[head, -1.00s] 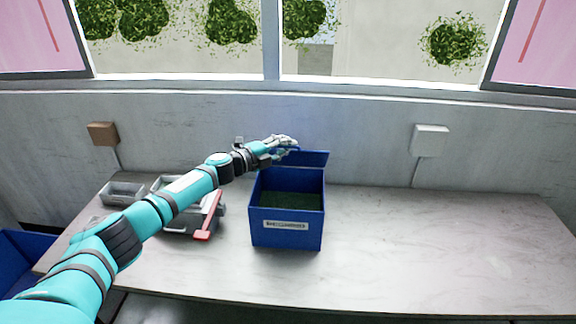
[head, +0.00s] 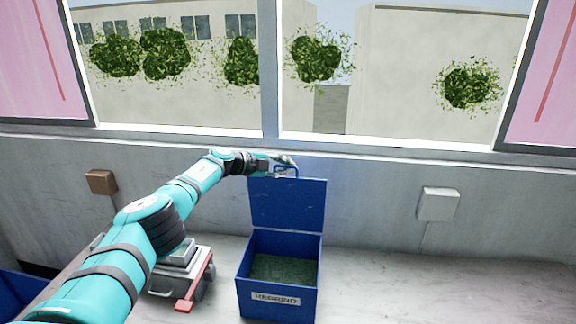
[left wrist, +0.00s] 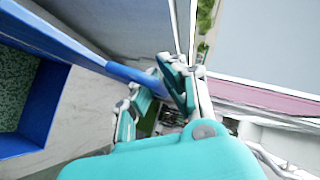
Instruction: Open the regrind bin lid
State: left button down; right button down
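The blue regrind bin (head: 277,299) stands on the bench, with a white label on its front and green granules (head: 283,268) inside. Its blue lid (head: 288,207) stands up at the bin's back edge, near upright, so the bin is open. My left gripper (head: 286,167) is at the lid's top edge. In the left wrist view, the lid (left wrist: 62,40) is seen nearly edge-on and its end runs in between the fingers of the left gripper (left wrist: 152,95), which look closed on it. The fingertips' contact is partly hidden. My right gripper is not in view.
A grey device with a red bar (head: 196,284) stands left of the bin, partly behind my left arm. The bench (head: 405,285) right of the bin is clear. The wall and window lie close behind the lid. Another blue container (head: 18,296) shows at the lower left.

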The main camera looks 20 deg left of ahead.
pick_arm(q)
jog(key=c, duration=1.4)
grip_release()
jog(key=shift+c, duration=0.2)
jog(key=shift+o, duration=0.2)
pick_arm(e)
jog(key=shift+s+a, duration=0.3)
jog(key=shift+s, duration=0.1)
pick_arm(q)
jog(key=shift+a, duration=0.1)
jog(key=shift+s+a+r, duration=0.15)
jog(key=shift+s+a, duration=0.1)
jog(key=shift+s, duration=0.1)
jog(key=v, duration=1.1)
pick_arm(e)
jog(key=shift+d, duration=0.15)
pick_arm(q)
jog(key=shift+s+d, duration=0.1)
jog(key=shift+d, duration=0.05)
